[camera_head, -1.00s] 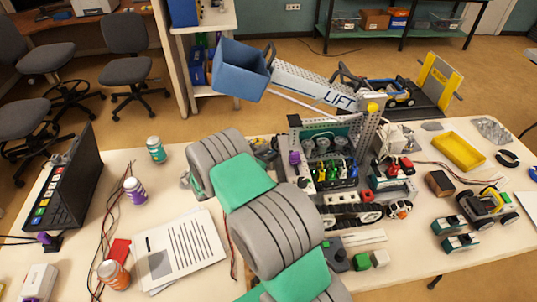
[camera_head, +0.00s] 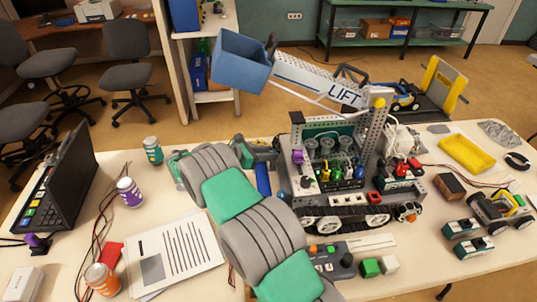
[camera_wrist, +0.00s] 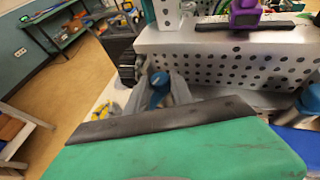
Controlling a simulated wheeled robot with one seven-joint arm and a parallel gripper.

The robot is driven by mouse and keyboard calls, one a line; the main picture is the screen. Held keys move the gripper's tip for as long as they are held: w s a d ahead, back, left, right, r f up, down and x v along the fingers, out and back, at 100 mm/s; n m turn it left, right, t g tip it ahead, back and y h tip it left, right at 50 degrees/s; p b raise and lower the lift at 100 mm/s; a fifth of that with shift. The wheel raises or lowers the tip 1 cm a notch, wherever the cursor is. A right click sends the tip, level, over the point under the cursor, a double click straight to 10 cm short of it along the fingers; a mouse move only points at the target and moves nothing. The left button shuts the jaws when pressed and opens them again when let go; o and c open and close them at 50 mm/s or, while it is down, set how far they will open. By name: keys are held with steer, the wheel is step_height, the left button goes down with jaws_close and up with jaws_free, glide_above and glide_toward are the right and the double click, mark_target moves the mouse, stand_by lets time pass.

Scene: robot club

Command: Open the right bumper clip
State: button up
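The lift robot (camera_head: 330,185), marked LIFT, stands on the table. Its perforated grey side (camera_wrist: 220,55) fills the upper right of the wrist view, with a purple knob (camera_wrist: 245,14) on top. A blue lever-like part (camera_wrist: 158,88) sits beside a grey piece at this robot's near end; I cannot tell for sure whether it is a bumper clip. A second blue part (camera_wrist: 300,140) shows at the lower right edge. My green and dark hand covers the lower wrist view. In the head view my gripper is largely hidden behind my arm, close to the lift robot's left end; its fingertips are not clear.
A blue upright piece (camera_head: 263,178) stands left of the lift robot. A controller (camera_head: 332,262) and green block (camera_head: 370,267) lie in front.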

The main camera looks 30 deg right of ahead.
steer(key=o, duration=0.4)
steer(key=shift+w+a+r, duration=0.1)
steer(key=shift+a+r, duration=0.05)
steer(key=shift+a, duration=0.3)
steer(key=p+v, duration=0.2)
steer(key=v, duration=0.5)
